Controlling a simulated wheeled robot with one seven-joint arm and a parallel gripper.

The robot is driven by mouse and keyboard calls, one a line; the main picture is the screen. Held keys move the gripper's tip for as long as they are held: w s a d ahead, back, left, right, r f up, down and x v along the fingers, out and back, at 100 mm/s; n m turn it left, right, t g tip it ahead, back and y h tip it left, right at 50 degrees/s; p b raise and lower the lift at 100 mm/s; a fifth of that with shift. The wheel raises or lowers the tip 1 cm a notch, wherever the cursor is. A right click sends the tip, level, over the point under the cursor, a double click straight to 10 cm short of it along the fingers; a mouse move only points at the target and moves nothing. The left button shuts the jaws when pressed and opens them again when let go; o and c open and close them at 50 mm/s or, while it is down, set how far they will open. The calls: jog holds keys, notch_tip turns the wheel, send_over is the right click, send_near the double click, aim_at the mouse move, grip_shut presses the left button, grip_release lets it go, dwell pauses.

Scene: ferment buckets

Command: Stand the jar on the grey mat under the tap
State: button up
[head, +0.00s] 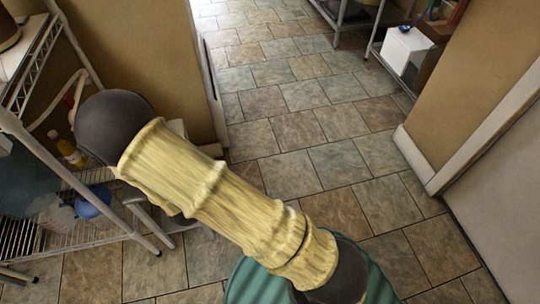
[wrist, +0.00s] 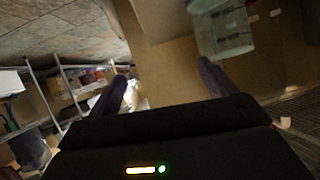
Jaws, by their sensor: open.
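My gripper (wrist: 165,85) shows in the wrist view with its two dark fingers spread apart and nothing between them. A pale green, see-through container (wrist: 222,32) is at the top of the wrist view, beyond the right finger and apart from it. I cannot tell whether it is the jar. I cannot make out the grey mat or the tap in either view. In the head view my sleeved arm crosses the middle and the gripper is hidden.
A wire rack (head: 95,232) stands at the left, holding a yellow bottle (head: 70,152) and a blue item (head: 93,202). A white box (head: 405,50) sits on a shelf at the upper right. The tiled floor (head: 310,125) ahead is clear between the walls.

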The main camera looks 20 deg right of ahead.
jog(key=s+d+r+g, duration=0.5)
jog(key=s+d+r, duration=0.1)
jog(key=d, duration=0.6)
jog(key=s+d+r+g+h, duration=0.1)
jog(key=s+d+r+g, duration=0.4)
jog(key=d, duration=0.7)
jog(key=s+r, duration=0.2)
jog(key=s, duration=0.1)
jog(key=shift+s+r, duration=0.2)
jog(key=shift+s, duration=0.05)
jog(key=shift+o, duration=0.5)
